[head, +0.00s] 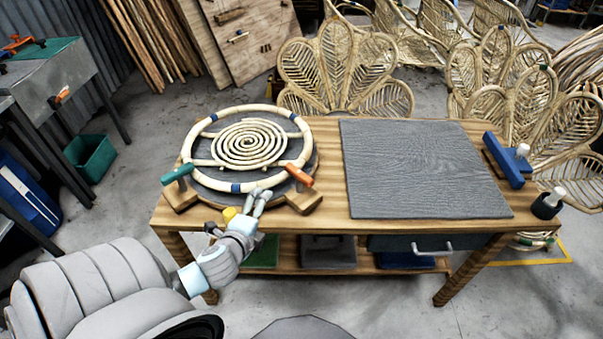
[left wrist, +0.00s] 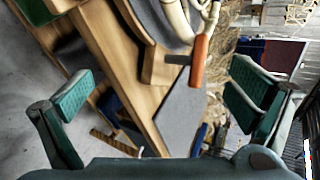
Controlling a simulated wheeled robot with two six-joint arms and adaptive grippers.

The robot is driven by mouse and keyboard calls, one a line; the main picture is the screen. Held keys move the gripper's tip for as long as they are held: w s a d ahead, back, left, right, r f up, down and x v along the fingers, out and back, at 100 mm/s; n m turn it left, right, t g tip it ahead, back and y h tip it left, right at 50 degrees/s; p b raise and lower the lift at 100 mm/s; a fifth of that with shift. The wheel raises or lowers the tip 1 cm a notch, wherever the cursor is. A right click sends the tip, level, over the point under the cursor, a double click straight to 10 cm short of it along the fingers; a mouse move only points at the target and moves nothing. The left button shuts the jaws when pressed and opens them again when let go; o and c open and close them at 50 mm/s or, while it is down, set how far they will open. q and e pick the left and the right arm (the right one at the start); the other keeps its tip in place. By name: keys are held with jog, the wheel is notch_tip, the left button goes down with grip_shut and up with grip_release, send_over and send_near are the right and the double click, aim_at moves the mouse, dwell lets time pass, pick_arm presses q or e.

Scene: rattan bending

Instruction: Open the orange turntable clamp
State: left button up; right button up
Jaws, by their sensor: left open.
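The orange turntable clamp (head: 299,175) sits on a wooden block at the front right edge of the round turntable (head: 213,198). Its orange handle also shows in the left wrist view (left wrist: 199,60), pointing away from its wooden block, with a dark metal part beside it. The turntable bears a rattan ring with a spiral centre. A matching green clamp (head: 177,174) sits at its front left. My left gripper (head: 259,199) is open and empty, just left of the orange clamp at the table's front edge. In the left wrist view the handle lies between the spread fingers but farther off.
A grey board (head: 420,168) covers the right half of the wooden table (head: 331,205). A blue tool (head: 505,160) and a dark bottle (head: 547,204) stand at the right end. Bins sit on the lower shelf.

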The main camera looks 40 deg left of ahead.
pick_arm(q)
jog(key=w+a+r+m+t+h, duration=0.3)
jog(key=w+r+m+t, duration=0.15)
jog(key=m, duration=0.65)
jog(key=m+g+h+p, duration=0.15)
jog(key=m+h, duration=0.25)
jog(key=m, duration=0.8)
send_near(298, 172)
jog(key=w, duration=0.1)
jog(key=shift+g, duration=0.3)
jog(key=b+x, duration=0.2)
jog(key=x, duration=0.6)
jog(key=shift+w+d+f+b, duration=0.1)
jog(key=shift+w+f+b, duration=0.05)
jog(key=shift+f+b, duration=0.15)
jog(key=shift+w, duration=0.5)
pick_arm(e)
jog(key=shift+s+f, duration=0.7)
jog(key=shift+s, duration=0.2)
pick_arm(q)
jog(key=shift+s, duration=0.1)
jog(key=shift+c, duration=0.2)
jog(key=c, duration=0.8)
jog(key=shift+r, duration=0.1)
pick_arm(e)
jog(key=shift+r, duration=0.1)
